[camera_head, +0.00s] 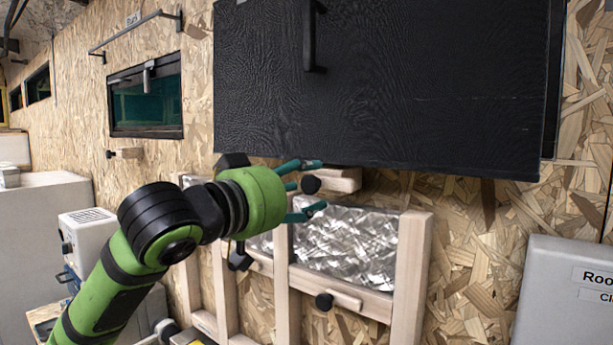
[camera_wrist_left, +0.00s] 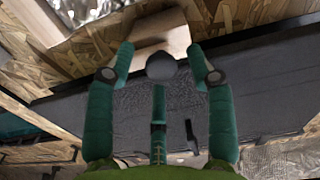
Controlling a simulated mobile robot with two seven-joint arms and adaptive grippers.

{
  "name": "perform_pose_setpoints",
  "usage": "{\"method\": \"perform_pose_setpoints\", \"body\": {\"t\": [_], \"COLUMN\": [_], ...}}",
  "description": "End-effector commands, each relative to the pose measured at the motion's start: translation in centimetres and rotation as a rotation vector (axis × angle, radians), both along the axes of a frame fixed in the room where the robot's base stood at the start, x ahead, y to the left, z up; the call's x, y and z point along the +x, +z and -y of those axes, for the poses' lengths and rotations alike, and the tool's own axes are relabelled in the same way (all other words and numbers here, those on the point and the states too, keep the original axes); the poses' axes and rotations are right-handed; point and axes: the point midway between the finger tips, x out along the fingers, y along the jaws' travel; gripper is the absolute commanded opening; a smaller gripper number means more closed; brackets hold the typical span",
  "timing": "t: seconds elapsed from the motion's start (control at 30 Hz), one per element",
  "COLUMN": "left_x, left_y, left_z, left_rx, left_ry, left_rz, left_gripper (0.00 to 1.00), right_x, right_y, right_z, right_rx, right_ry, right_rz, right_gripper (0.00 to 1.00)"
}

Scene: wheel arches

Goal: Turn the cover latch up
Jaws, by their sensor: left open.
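A wooden latch with a black knob (camera_head: 343,180) lies sideways on the wall, just under the lower edge of a large black panel (camera_head: 400,110). My left gripper (camera_head: 316,185) is open, with its fingers above and below the knob in the head view. In the left wrist view, the knob (camera_wrist_left: 161,67) and the wooden latch (camera_wrist_left: 155,40) show between the spread fingertips (camera_wrist_left: 160,52). I cannot tell whether any finger touches them. A second wooden latch with a black knob (camera_head: 358,301) lies sideways on the wooden frame lower down. My right gripper is not in view.
A wooden frame (camera_head: 413,260) around shiny foil (camera_head: 345,245) stands below the panel. The panel has a black handle (camera_head: 310,40). A window (camera_head: 147,98) with a small latch (camera_head: 128,153) under it is at left. A grey box (camera_head: 560,300) is at lower right.

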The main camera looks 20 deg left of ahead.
Motion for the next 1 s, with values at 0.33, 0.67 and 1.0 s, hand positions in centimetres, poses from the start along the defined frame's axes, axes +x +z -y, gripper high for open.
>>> {"method": "perform_pose_setpoints", "body": {"t": [0.33, 0.67, 1.0], "left_x": [1.04, 1.03, 1.05], "left_y": [-0.12, -0.18, -0.38], "left_z": [0.36, 0.38, 0.5], "left_rx": [0.001, 0.002, -0.054], "left_ry": [0.001, 0.001, -0.002], "left_rz": [0.0, -0.002, -0.027], "left_gripper": [0.55, 0.0, 0.0], "right_x": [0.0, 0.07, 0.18], "right_y": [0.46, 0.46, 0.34], "right_z": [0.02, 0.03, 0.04], "right_rx": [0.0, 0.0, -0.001], "right_ry": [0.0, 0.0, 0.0], "right_rz": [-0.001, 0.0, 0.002], "right_gripper": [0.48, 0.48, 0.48]}}
